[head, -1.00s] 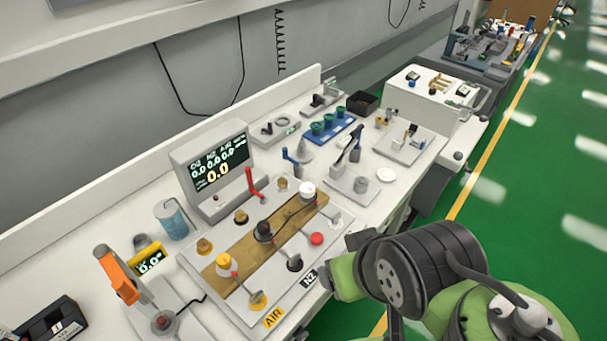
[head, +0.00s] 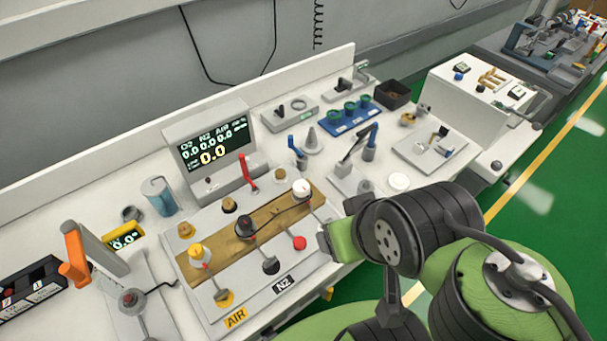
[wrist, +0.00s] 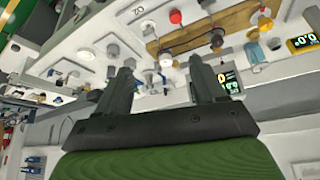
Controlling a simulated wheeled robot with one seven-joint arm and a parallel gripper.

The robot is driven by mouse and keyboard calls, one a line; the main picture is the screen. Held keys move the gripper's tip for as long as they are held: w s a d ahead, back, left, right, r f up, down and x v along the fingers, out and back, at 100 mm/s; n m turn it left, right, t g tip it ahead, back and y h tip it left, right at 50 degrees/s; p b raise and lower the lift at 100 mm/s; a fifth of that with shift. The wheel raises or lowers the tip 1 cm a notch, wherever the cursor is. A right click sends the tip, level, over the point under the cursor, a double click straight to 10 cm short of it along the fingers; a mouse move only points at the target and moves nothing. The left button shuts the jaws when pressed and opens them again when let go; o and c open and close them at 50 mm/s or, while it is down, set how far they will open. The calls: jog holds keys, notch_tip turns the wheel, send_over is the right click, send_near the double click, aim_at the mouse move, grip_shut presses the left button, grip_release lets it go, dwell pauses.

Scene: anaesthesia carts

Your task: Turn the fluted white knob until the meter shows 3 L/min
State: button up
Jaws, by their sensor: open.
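The fluted white knob (head: 301,188) stands at the right end of a wooden strip on the gas panel (head: 255,296). The grey meter (head: 213,151) behind the panel reads 0.0 for O2, N2 and Air, with a larger 0.0 below. My gripper (wrist: 162,66) is open and empty, with two dark fingers pointing towards the panel, apart from the knob. In the head view my arm is at the panel's right; I cannot make out the fingers there.
A black knob (head: 245,224) and a yellow knob (head: 196,252) share the strip. A red knob (head: 299,243) and a red lever (head: 246,170) are close by. An orange-handled device (head: 75,247) stands left. A blue tray (head: 351,118) with green cups lies behind.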

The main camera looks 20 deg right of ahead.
jog(key=w+r+m+g+p, duration=0.35)
jog(key=w+m, duration=0.25)
jog(key=w, duration=0.7)
jog(key=m+g+p, duration=0.2)
jog(key=m+p, duration=0.1)
jog(key=m, duration=0.3)
send_over(301, 185)
notch_tip(301, 185, down, 4)
notch_tip(301, 185, down, 16)
jog(key=b, duration=0.3)
jog(key=shift+r, duration=0.1)
jog(key=c, duration=1.1)
jog(key=shift+o, duration=0.2)
